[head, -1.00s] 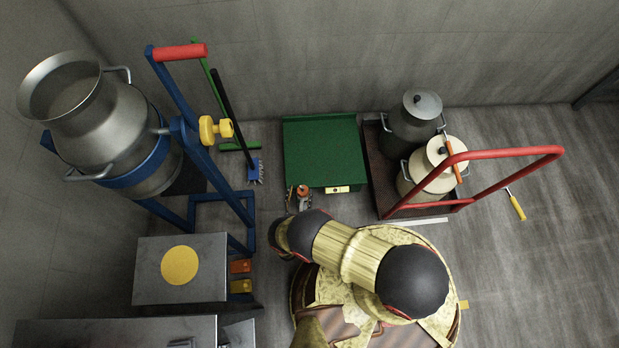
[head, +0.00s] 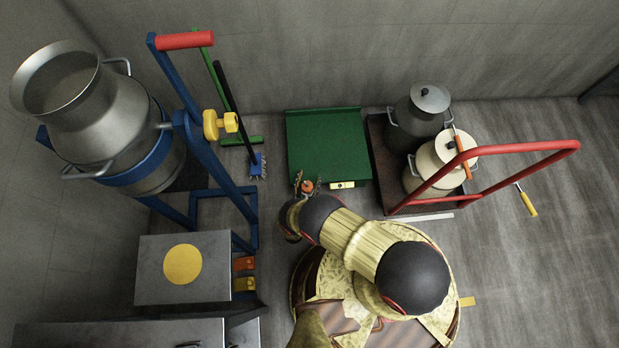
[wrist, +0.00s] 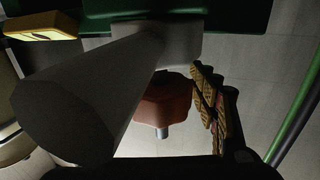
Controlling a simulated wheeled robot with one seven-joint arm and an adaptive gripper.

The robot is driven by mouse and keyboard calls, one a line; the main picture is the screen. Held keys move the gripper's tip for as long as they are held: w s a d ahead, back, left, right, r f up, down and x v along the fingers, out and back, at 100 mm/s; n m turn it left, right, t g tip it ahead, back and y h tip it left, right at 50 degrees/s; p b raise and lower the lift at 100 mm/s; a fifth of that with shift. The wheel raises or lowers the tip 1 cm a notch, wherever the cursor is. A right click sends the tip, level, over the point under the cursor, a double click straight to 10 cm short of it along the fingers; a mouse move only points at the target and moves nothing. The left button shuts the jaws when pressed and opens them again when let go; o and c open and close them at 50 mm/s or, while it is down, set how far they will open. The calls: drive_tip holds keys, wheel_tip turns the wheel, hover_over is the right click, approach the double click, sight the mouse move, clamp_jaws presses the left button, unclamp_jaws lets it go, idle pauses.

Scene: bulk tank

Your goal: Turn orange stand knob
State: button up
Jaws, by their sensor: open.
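The orange knob (head: 307,186) sits at the front edge of the green stand (head: 328,135) in the head view. In the wrist view the knob (wrist: 165,103) is a faceted orange-red block with a short metal stub below it. My gripper (head: 308,182) is open, with its fingers to either side of the knob in the head view. In the wrist view, one gold-padded finger (wrist: 211,105) stands right of the knob, apparently close to it. A large grey cylinder (wrist: 80,100) crosses the left, hiding the other finger. Contact cannot be told.
A yellow block (head: 342,185) is on the stand's front edge, right of the knob. A blue frame (head: 215,160) with a yellow knob (head: 220,125) and a tilted can stands left. A red-handled cart (head: 520,147) with two cans stands right. Brushes (head: 226,105) lean behind.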

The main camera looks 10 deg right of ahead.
drive_tip(key=shift+w+d, duration=0.1)
drive_tip(key=shift+w, duration=0.15)
drive_tip(key=shift+c, duration=0.4)
drive_tip(key=c, duration=1.1)
drive_tip(key=shift+c, duration=1)
